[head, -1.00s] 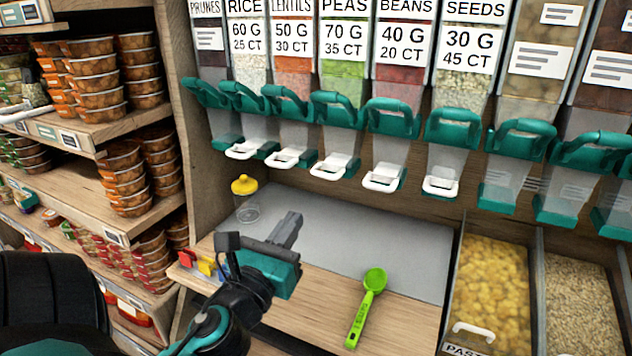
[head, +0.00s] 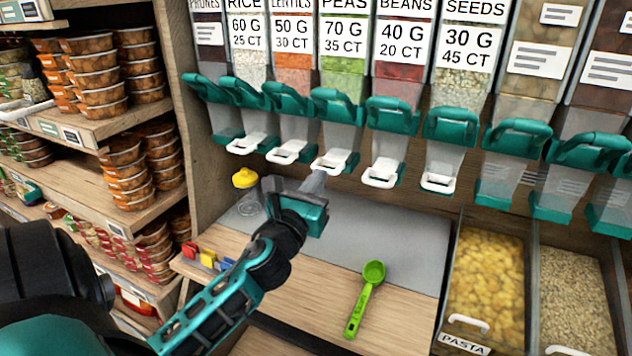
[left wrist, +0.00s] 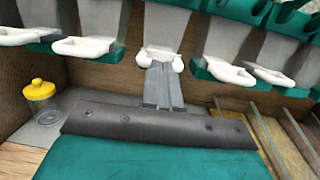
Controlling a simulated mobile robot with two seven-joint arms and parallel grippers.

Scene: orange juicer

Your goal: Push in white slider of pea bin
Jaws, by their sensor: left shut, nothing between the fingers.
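The pea bin (head: 340,135) hangs in the dispenser row under the PEAS 70 G label, with green peas showing in its upper part. Its white slider (head: 334,162) is a loop handle at the bottom of the spout. My left gripper (head: 314,183) is shut and empty, its fingertips just below and in front of this slider. In the left wrist view the shut fingers (left wrist: 163,85) overlap the middle of the pea slider (left wrist: 147,58). I cannot tell whether they touch it. My right gripper is not in view.
Neighbouring bins have similar white sliders: lentils (head: 289,151) to the left, beans (head: 384,173) to the right. A yellow-lidded jar (head: 245,178) stands left of my gripper. A green scoop (head: 366,300) lies on the counter. Open pasta and grain bins are at right.

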